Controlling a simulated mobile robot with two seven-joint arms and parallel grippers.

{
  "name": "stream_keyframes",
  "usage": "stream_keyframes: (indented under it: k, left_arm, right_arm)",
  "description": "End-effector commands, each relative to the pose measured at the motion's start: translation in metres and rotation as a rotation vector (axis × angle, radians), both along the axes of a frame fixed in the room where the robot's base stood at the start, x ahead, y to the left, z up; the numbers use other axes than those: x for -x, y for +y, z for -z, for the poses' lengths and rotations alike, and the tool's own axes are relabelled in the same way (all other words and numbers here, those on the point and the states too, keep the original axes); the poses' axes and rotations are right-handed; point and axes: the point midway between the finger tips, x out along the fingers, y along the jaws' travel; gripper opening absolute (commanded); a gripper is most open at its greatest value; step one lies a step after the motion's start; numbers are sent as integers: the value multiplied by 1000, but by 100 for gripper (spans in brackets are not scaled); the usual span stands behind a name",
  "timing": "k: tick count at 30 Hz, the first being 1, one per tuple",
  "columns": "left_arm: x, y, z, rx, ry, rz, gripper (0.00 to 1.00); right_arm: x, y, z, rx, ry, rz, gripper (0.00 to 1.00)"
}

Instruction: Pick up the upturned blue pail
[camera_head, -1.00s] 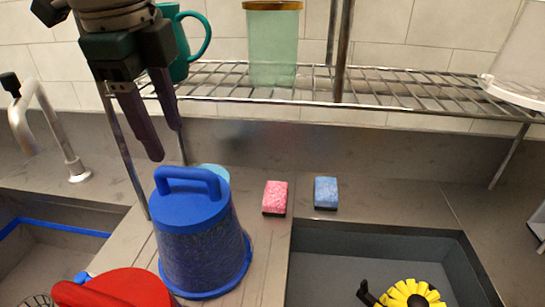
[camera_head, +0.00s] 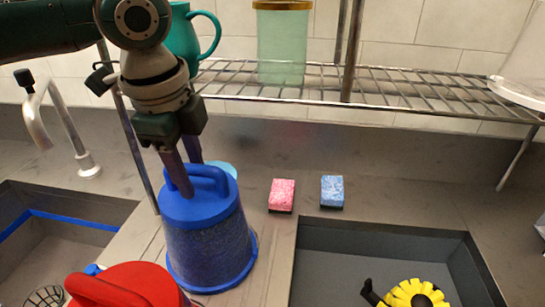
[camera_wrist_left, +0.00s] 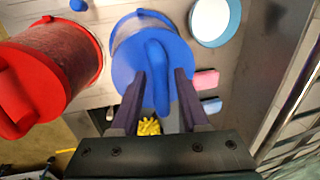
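The blue pail (camera_head: 212,250) stands upturned on the counter between the two sinks, with its blue base and a loop handle (camera_head: 210,176) on top. It also shows in the left wrist view (camera_wrist_left: 125,68), where the handle runs between my fingers. My left gripper (camera_head: 188,178) points down at the pail's top, one finger on each side of the handle. In the left wrist view my gripper (camera_wrist_left: 160,95) is open, with a gap visible between fingers and handle. Whether the fingertips touch the pail's top, I cannot tell. My right gripper is out of view.
A red pail (camera_head: 130,285) stands close at the front left. Pink (camera_head: 282,194) and blue (camera_head: 332,191) sponges lie to the right. A pale blue round thing (camera_head: 226,168) is partly hidden behind the pail. A wire shelf (camera_head: 400,85) with a teal mug (camera_head: 183,40) is above.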

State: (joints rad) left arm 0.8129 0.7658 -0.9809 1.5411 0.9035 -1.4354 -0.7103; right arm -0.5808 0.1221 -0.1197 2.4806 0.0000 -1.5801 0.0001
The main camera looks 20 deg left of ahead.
Motion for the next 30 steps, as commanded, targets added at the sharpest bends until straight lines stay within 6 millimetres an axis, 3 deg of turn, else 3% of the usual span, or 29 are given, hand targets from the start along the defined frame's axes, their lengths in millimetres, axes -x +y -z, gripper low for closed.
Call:
stream_keyframes:
  k: [1, 11, 30]
  left_arm:
    - [0, 0, 0, 0, 0, 0, 38]
    - [0, 0, 0, 0, 0, 0, 1]
    - [0, 0, -1, 0, 0, 0, 0]
  right_arm:
    - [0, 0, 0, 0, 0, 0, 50]
    - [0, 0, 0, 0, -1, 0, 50]
    - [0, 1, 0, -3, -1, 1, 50]
